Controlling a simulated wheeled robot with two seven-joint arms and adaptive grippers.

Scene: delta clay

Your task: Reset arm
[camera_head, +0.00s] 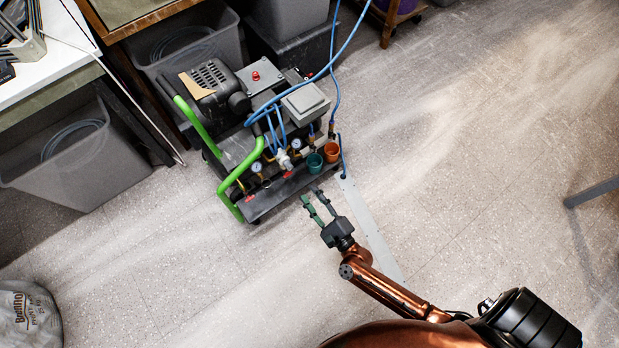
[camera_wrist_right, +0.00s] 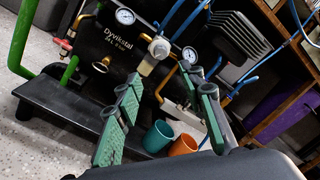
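My right gripper (camera_head: 318,207) reaches up from the bottom right in the head view, its two green-padded fingers spread apart. It points at the front right corner of a compressor (camera_head: 250,130) with green handles, and nothing shows between the fingers. In the right wrist view the right gripper (camera_wrist_right: 165,120) is also open and empty. A teal cup (camera_head: 314,162) and an orange cup (camera_head: 331,152) stand at the compressor's front right; in the wrist view the teal cup (camera_wrist_right: 158,136) and orange cup (camera_wrist_right: 183,145) appear beyond the fingers. My left gripper is in neither view.
Blue hoses (camera_head: 336,55) run up from the compressor. Grey bins (camera_head: 78,165) stand under the tables at the left and back. A bag (camera_head: 28,318) lies at the bottom left, and a grey bar (camera_head: 592,192) enters at the right. The floor (camera_head: 480,150) right of the compressor is clear.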

